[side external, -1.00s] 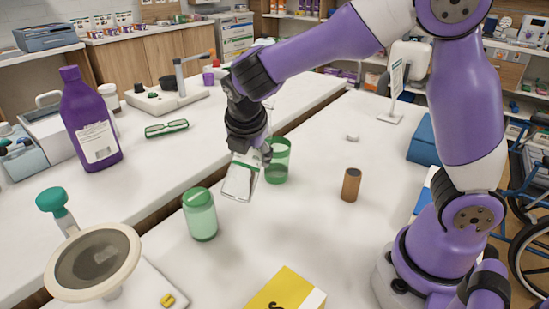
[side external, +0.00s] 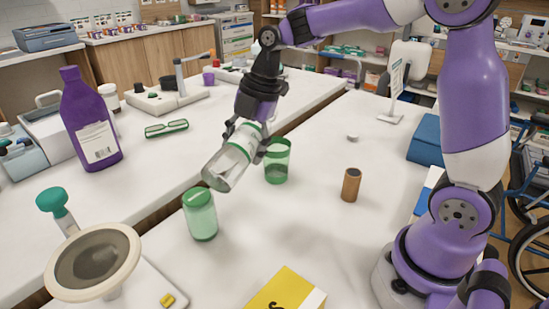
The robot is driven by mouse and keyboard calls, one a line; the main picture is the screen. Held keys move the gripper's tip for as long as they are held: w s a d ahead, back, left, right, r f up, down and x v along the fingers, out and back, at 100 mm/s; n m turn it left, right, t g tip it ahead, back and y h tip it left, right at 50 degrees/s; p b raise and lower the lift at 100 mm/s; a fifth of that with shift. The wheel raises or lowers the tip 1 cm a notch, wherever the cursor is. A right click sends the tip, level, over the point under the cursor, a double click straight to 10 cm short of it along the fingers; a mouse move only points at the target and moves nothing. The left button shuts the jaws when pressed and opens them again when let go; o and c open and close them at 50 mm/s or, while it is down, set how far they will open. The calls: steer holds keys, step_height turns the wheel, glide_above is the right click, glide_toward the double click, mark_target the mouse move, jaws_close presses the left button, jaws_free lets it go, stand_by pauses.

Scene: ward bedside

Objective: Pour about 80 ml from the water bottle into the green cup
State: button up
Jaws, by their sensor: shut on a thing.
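My gripper (side external: 248,140) is shut on a clear water bottle (side external: 232,163) with a pale label and a green band. The bottle is held tilted above the white counter, its broad end pointing down and left. Its other end is at the gripper fingers, and I cannot make out the mouth there. The green cup (side external: 278,168), a translucent open tumbler, stands upright just right of the gripper, partly behind a finger. Some darker green shows low in the cup. I see no stream of water.
A pale green jar (side external: 201,216) stands below and left of the bottle. A brown cylinder (side external: 351,185) stands to the right. A yellow box (side external: 287,291) is in front, and a round-topped device (side external: 93,262) front left. A purple bottle (side external: 90,120) stands across the gap.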

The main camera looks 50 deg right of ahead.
steer(key=shift+d+f+y, duration=0.15)
steer(key=shift+f+y, duration=0.1)
steer(key=shift+y, duration=0.15)
steer(key=shift+r+y+p, duration=0.1)
steer(key=shift+y+p, duration=0.35)
steer(key=shift+y, duration=0.15)
steer(key=shift+s+a+p, duration=0.15)
steer(key=shift+a+p, duration=0.35)
steer(key=shift+a, duration=0.2)
stand_by(0.5)
steer(key=shift+r+y+p, duration=0.35)
steer(key=shift+y+p, duration=0.05)
steer(key=shift+y, duration=0.1)
stand_by(1.2)
steer(key=shift+s+a+f+h, duration=0.15)
steer(key=shift+f+h, duration=0.15)
steer(key=shift+h, duration=1)
steer(key=shift+r+h, duration=0.4)
steer(key=shift+h, duration=0.2)
stand_by(0.7)
